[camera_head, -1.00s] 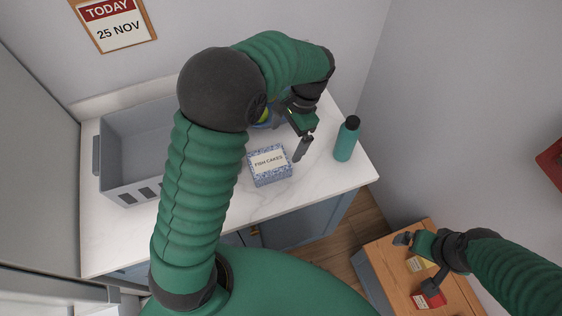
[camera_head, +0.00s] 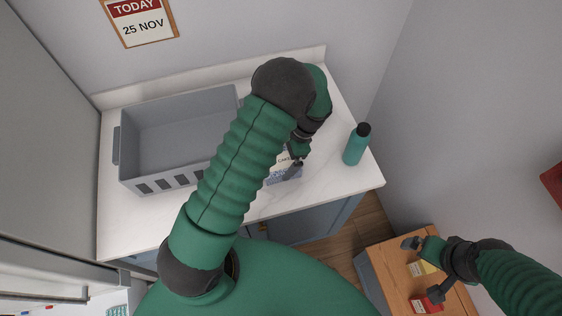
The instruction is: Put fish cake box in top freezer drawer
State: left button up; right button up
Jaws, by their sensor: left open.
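The fish cake box (camera_head: 284,180), blue and white with a white label, lies on the white counter (camera_head: 255,211). My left arm and gripper hide much of it; its front right part shows. My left gripper (camera_head: 293,170) is open, pointing down over the box's right part. I cannot tell whether its fingers touch the box. My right gripper (camera_head: 422,268) is open and empty above the wooden cabinet top at the lower right. I cannot make out the top freezer drawer; a pale, partly cut-off interior (camera_head: 117,302) shows at the lower left.
A grey crate (camera_head: 160,185) stands at the counter's left. A teal bottle (camera_head: 355,147) with a black cap stands right of the box. Yellow (camera_head: 421,268) and red (camera_head: 424,304) packs lie on the wooden cabinet top (camera_head: 396,280). The counter's front edge is clear.

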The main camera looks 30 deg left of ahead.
pick_arm(q)
jog(key=shift+s+a+f, duration=0.15)
jog(key=shift+s+f, duration=0.05)
jog(key=shift+f, duration=0.35)
jog(key=shift+a+f, duration=0.2)
jog(key=shift+f, duration=0.15)
jog(key=shift+f, duration=0.2)
jog(key=c, duration=1.6)
